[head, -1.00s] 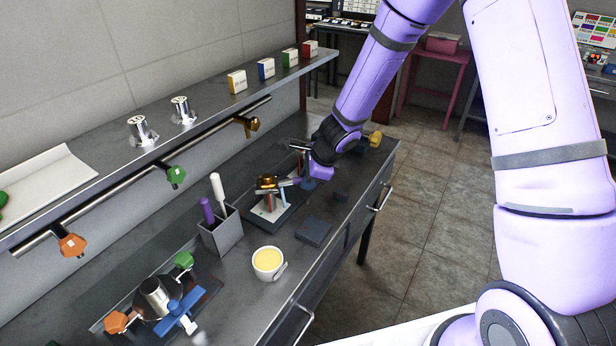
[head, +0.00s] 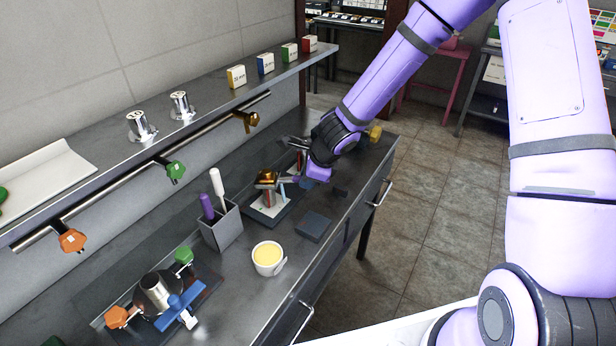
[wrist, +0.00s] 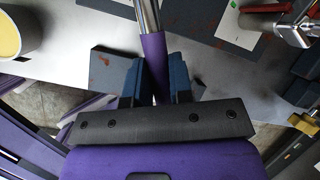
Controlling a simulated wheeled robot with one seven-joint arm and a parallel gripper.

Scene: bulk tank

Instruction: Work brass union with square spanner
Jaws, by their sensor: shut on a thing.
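The brass union (head: 266,177) stands in a small fixture on a dark base plate on the bench, in the middle of the head view. My gripper (head: 300,180) is just right of it, low over the bench. In the wrist view my gripper (wrist: 170,92) is shut on the purple handle of a tool, which I take for the square spanner (wrist: 153,55). Its bright metal shaft runs out of the top of that view. The spanner's far end and whether it touches the union cannot be made out.
A grey holder (head: 222,230) with a purple and a white handle stands left of the union. A cream cup (head: 268,262) and a dark block (head: 314,227) are in front. A clamp fixture (head: 160,295) is nearer. The shelf (head: 215,105) overhangs the back.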

